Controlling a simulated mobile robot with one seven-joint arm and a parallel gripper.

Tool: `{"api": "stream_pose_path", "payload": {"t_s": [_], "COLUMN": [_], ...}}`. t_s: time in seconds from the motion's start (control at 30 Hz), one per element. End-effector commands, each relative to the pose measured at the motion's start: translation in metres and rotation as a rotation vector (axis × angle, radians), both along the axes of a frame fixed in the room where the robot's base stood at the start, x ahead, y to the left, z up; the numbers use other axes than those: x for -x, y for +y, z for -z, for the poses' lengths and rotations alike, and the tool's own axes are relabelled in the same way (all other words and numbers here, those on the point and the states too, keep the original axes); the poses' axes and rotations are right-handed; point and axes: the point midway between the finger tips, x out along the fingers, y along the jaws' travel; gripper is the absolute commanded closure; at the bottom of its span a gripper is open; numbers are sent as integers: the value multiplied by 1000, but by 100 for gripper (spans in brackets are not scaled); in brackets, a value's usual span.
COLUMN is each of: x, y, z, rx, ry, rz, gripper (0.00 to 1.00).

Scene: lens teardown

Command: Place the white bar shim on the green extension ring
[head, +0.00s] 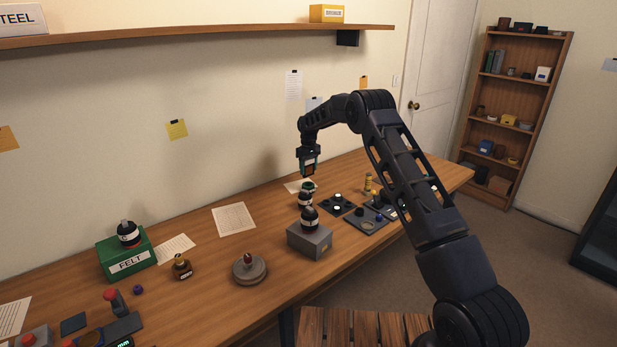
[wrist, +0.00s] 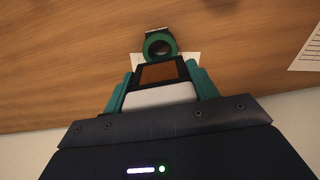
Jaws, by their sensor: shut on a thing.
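My gripper (head: 308,166) is raised over the far part of the workbench, pointing down. In the wrist view its teal fingers are closed on the white bar shim (wrist: 160,96), which spans between them. A dark-edged brown rectangle (wrist: 158,74) lies just beyond the white bar between the fingers; I cannot tell whether it is part of the held thing. The green extension ring (wrist: 160,45) shows just beyond the fingertips, apart from them, with a dark opening. In the head view, it is the small green rim (head: 307,186) below my gripper, by a dark banded lens piece (head: 305,200).
A grey block (head: 309,242) carries another dark lens piece (head: 309,218). Dark trays (head: 366,224) with small parts lie to the right. A green FELT box (head: 127,260), a brown bottle (head: 182,268) and a round grey stand (head: 249,271) are to the left. Bare wood lies around the papers.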

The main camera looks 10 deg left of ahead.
Motion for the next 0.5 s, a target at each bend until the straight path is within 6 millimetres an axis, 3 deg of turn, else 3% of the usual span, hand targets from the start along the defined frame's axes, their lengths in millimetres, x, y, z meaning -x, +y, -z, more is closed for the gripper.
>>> {"api": "stream_pose_path", "payload": {"t_s": [0.5], "x": [0], "y": [0], "z": [45], "rx": [0], "ry": [0], "rz": [0], "gripper": [65]}}
